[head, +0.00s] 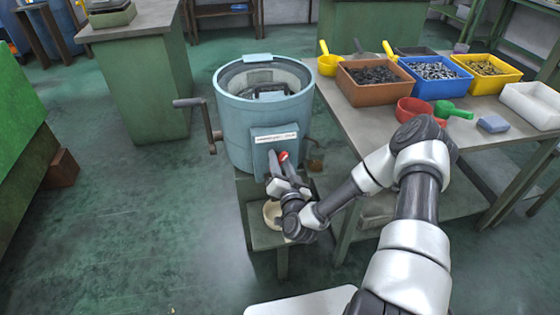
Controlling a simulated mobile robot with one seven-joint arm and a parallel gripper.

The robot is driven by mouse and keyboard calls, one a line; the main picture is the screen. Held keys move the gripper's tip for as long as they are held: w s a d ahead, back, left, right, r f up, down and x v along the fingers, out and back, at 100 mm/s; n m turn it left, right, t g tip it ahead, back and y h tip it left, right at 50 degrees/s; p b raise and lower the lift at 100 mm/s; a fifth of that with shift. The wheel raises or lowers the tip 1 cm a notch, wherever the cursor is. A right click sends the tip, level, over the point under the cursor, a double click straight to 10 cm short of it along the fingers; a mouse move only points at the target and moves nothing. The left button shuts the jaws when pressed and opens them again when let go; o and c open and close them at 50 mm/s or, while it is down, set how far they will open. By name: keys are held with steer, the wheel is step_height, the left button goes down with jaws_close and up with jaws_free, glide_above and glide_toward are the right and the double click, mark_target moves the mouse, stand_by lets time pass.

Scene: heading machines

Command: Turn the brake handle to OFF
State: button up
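A red handle end (284,156), which looks like the brake handle, shows low on the front of a light blue drum-shaped machine (232,137). It sits just below a white label (276,138) whose text is too small to read. My gripper (280,160) reaches up to the drum's front from below right. Its dark fingers are at the red part, and one lies just left of it. They hide most of the handle, so its setting does not show. I cannot tell whether the fingers are closed on it.
A crank (201,120) sticks out from the drum's left side. The drum stands on a green stand with a pale bowl (271,214) below. A table (341,118) at right holds brown (372,92), blue (436,88) and yellow bins.

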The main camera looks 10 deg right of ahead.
stand_by(0.3)
steer(key=s+p, duration=0.2)
steer(key=s, duration=1.5)
steer(key=shift+s, duration=0.2)
steer(key=shift+w, duration=0.1)
